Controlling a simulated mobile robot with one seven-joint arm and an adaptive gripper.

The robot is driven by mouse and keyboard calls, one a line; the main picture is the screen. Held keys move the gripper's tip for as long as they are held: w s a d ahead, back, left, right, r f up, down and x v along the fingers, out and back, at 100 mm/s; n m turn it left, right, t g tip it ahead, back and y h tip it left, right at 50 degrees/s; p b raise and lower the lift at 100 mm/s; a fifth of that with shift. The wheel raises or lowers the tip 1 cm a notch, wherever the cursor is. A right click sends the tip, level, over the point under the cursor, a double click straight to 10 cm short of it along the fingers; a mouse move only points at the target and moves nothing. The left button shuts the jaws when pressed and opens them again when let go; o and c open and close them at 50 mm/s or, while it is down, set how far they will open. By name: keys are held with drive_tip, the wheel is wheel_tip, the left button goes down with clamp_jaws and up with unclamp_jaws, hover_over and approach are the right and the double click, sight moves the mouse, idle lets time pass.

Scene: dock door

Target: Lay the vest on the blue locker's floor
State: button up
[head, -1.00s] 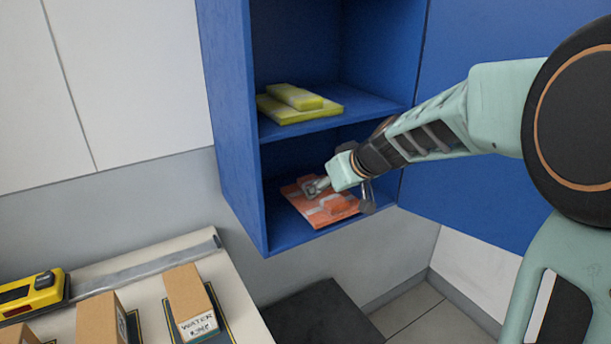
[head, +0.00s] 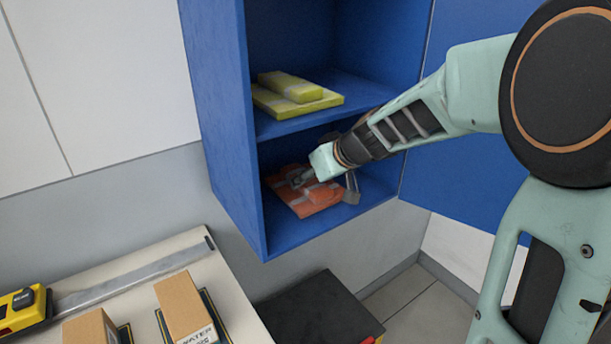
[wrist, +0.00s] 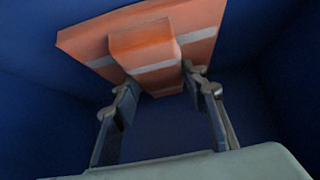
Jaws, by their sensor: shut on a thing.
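The vest (head: 312,199) is a folded orange-red bundle with pale grey stripes and a raised block on top. It is inside the lower compartment of the blue locker (head: 222,120), at or just above its floor (head: 290,238); I cannot tell whether it touches. My gripper (head: 300,178) reaches in from the right and is shut on the vest's raised block. In the wrist view the vest (wrist: 200,50) lies between and beyond the two fingers (wrist: 163,88), with blue locker surfaces around it.
A yellow folded item (head: 295,95) lies on the shelf above. The blue door (head: 470,150) stands open at right. A table (head: 130,272) at lower left holds cardboard boxes (head: 183,305) and a yellow tape measure (head: 22,308). A dark box (head: 318,315) stands below the locker.

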drive_tip(key=shift+s, duration=0.1)
drive_tip(key=shift+f, duration=0.1)
drive_tip(key=o, duration=1.4)
drive_tip(key=shift+c, duration=0.2)
